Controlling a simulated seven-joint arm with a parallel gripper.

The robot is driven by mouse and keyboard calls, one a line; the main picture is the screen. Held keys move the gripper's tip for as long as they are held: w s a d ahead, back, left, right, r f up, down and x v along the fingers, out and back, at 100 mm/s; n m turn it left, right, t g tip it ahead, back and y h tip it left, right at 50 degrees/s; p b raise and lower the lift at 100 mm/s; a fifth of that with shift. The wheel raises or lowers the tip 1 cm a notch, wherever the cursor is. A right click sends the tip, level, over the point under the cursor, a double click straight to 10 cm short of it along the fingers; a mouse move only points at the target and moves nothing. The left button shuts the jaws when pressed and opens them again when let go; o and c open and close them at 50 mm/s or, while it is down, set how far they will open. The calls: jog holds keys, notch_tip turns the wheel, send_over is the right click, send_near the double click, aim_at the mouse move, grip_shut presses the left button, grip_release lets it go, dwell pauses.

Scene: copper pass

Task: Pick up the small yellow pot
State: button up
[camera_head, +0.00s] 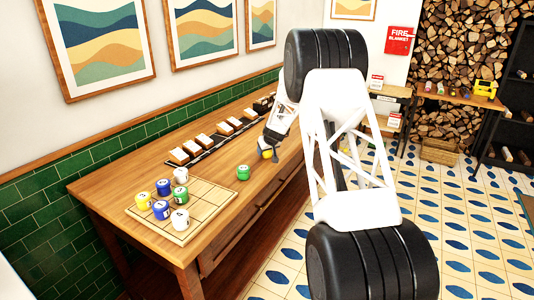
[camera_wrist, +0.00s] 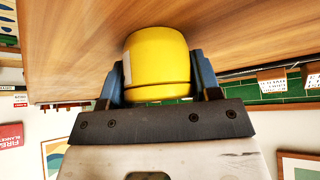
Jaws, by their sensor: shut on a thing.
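The small yellow pot (camera_wrist: 157,60) sits between the two blue-grey fingers of my gripper (camera_wrist: 156,78) in the wrist view, and the fingers are shut on its sides. A white label edge shows on its left side. In the head view the yellow pot (camera_head: 266,152) shows small under my gripper (camera_head: 265,146), over the wooden table (camera_head: 215,235). My arm rises to the right of it. I cannot tell whether the pot touches the tabletop.
A green pot (camera_head: 243,173) stands alone nearby on the table. A gridded wooden board (camera_head: 208,199) at the near left holds several yellow, blue and white pots. A dark rack (camera_head: 208,150) with several pale-topped blocks runs along the wall side. Tabletop between rack and front edge is mostly clear.

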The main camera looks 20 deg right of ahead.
jog(key=shift+c, duration=0.7)
jog(key=shift+r, duration=0.15)
jog(key=shift+r, duration=1.5)
jog(key=shift+s+r, duration=0.2)
jog(key=s+a+r, duration=0.1)
jog(key=s, duration=1.4)
jog(key=shift+s+a+r, duration=0.15)
jog(key=shift+s+a, duration=0.05)
jog(key=shift+a, duration=0.2)
jog(key=shift+s+a, duration=0.1)
